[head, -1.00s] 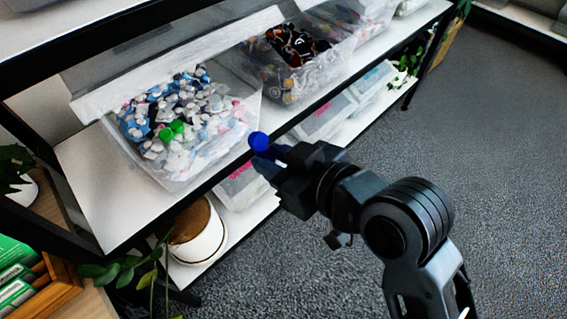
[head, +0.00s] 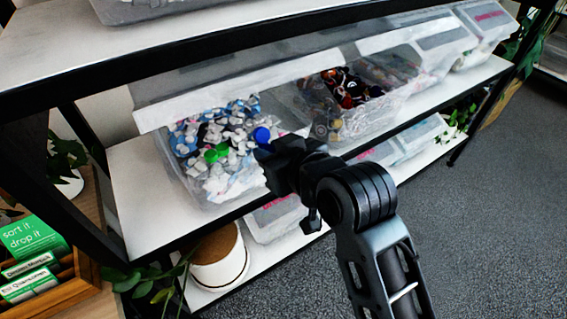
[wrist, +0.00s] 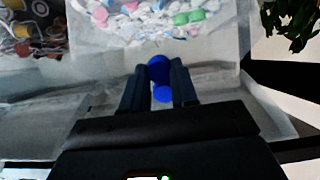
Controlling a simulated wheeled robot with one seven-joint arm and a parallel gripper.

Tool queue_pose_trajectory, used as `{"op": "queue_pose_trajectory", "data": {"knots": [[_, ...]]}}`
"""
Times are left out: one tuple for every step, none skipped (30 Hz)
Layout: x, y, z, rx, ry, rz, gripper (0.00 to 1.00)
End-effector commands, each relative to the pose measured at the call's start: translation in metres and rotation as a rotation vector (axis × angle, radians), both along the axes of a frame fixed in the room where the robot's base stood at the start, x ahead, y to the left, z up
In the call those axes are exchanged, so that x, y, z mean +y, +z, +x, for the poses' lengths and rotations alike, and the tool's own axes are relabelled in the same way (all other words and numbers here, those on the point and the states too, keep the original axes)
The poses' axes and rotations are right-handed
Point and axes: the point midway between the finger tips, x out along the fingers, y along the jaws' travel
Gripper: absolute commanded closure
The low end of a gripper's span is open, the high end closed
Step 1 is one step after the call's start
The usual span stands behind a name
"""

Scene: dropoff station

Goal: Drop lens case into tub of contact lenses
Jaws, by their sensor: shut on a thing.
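The blue lens case (wrist: 159,70) is held between the fingers of my gripper (wrist: 158,88) in the wrist view. In the head view the lens case (head: 262,135) shows as a blue disc at the tip of my gripper (head: 265,150). The clear tub of contact lenses (head: 205,196) stands on the middle shelf, full of white, blue and pink packs and a green piece. In the head view my gripper overlaps the tub's right side. In the wrist view the lenses lie just beyond the case. The exact height above the tub is hard to tell.
A second clear tub (head: 330,128) with dark and orange items stands to the right. A raised lid (head: 240,90) runs behind the lens tub. A white pot (head: 218,262) stands below.

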Motion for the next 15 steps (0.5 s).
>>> {"op": "queue_pose_trajectory", "data": {"knots": [[0.004, -0.001, 0.006, -0.001, 0.002, -0.001, 1.00], [0.006, -0.001, 0.009, -0.001, 0.002, -0.001, 1.00], [0.009, -0.002, 0.013, 0.000, 0.001, 0.000, 1.00], [0.012, -0.002, 0.016, -0.001, 0.001, 0.000, 1.00], [0.014, -0.003, 0.019, -0.002, 0.002, -0.001, 1.00], [0.017, -0.003, 0.023, -0.002, 0.002, -0.001, 1.00], [0.019, -0.004, 0.026, -0.002, 0.002, -0.001, 1.00], [0.021, -0.005, 0.029, -0.001, 0.002, -0.001, 1.00], [0.024, -0.005, 0.033, -0.002, 0.002, -0.001, 1.00], [0.025, -0.005, 0.036, 0.000, 0.001, 0.000, 1.00], [0.027, -0.006, 0.039, 0.000, 0.001, 0.000, 1.00], [0.030, -0.006, 0.043, -0.001, 0.001, 0.000, 1.00], [0.031, -0.007, 0.045, 0.000, 0.001, 0.000, 1.00], [0.033, -0.007, 0.048, 0.000, 0.001, 0.000, 1.00], [0.035, -0.007, 0.050, -0.001, 0.001, 0.000, 1.00]]}}
